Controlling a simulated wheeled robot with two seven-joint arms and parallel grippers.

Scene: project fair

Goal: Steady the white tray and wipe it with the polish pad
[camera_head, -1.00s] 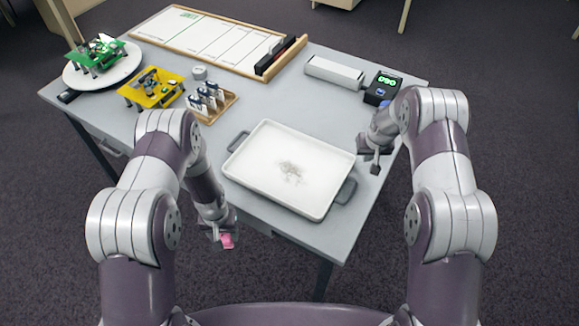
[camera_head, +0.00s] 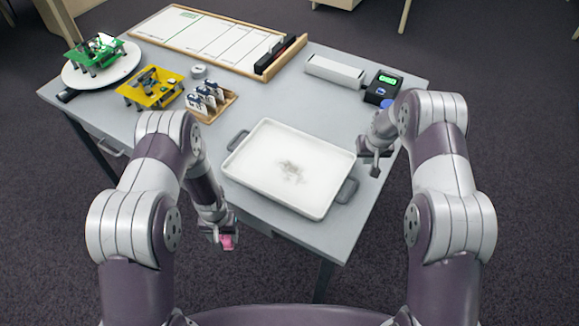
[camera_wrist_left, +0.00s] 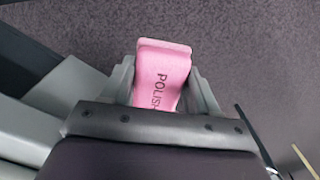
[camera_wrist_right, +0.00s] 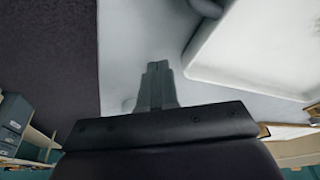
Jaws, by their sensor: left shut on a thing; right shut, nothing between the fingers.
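The white tray (camera_head: 262,178) lies flat near the table's front edge, with a grey handle at each end and a grey smudge (camera_head: 291,170) in its middle. Its corner also shows in the right wrist view (camera_wrist_right: 258,45). The pink polish pad (camera_wrist_left: 163,72), lettered "POLISH", is between the fingers of my left gripper (camera_head: 226,238). The left gripper is shut on it, in front of the table and left of the tray, apart from the tray. My right gripper (camera_wrist_right: 157,75) is shut and empty. In the head view it (camera_head: 374,168) is just right of the tray, near the right handle (camera_head: 347,190).
Behind the tray stand a white bar-shaped box (camera_head: 334,72) and a black device with a green display (camera_head: 382,88). A wooden holder with cards (camera_head: 208,104), a yellow model (camera_head: 151,90) and a green model on a round stand (camera_head: 98,55) are at left. A whiteboard (camera_head: 210,38) lies at the back.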

